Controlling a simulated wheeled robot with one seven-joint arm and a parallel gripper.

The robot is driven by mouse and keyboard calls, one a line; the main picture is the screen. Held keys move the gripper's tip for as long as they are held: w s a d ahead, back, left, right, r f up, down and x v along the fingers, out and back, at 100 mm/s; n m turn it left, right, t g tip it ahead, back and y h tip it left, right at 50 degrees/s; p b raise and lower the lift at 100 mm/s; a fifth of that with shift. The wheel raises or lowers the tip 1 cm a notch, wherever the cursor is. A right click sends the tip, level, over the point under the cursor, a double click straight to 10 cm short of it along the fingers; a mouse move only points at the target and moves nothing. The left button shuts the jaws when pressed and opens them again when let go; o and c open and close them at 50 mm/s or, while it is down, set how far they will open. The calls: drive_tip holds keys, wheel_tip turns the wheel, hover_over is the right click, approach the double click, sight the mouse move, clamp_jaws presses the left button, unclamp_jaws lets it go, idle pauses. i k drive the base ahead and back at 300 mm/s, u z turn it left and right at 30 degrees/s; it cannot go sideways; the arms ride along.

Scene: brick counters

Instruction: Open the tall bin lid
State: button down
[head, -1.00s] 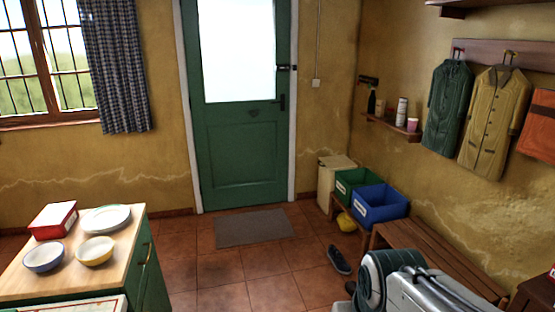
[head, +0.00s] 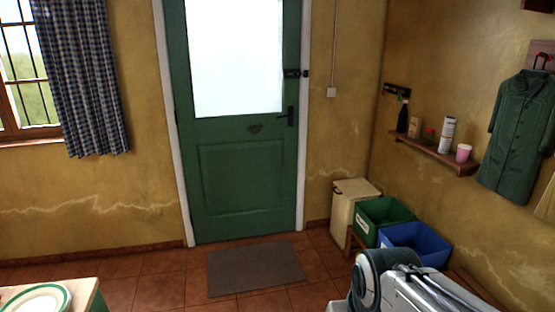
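The tall bin (head: 342,216) is cream coloured and stands in the far right corner, to the right of the green door. Its lid (head: 357,188) looks shut. The bin's lower right side is hidden behind the green crate. My arm shows at the bottom right, nearer than the bin and apart from it. My gripper is out of the picture.
A green crate (head: 384,216) and a blue crate (head: 415,243) stand right of the bin. A grey mat (head: 254,268) lies before the green door (head: 244,180). A small shelf (head: 436,154) with bottles and cups hangs above. A counter with a plate (head: 36,299) is at the lower left. Tiled floor is clear between.

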sight(358, 188)
drive_tip(key=z, duration=0.1)
drive_tip(key=i, duration=3.8)
drive_tip(key=z, duration=0.2)
